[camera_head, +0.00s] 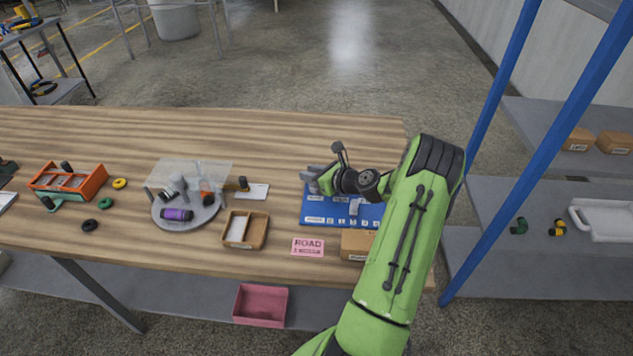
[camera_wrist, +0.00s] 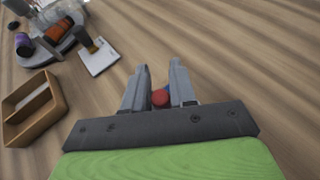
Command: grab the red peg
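The red peg (camera_wrist: 160,97) shows in the wrist view as a small round red end between the two grey fingers of my gripper (camera_wrist: 160,75). It nearly fills the narrow gap. I cannot tell whether both fingers press on it. A bit of blue shows just behind it. In the head view my gripper (camera_head: 312,176) is over the back left part of the blue board (camera_head: 330,217), and the red peg does not show there. My arm hides the board's right side.
A wooden tray (camera_head: 231,242), a pink sign (camera_head: 308,247) and a cardboard box (camera_head: 356,245) lie near the table's front edge. A round grey stand with a purple roll (camera_head: 177,214) is further left. Bare table lies behind the board.

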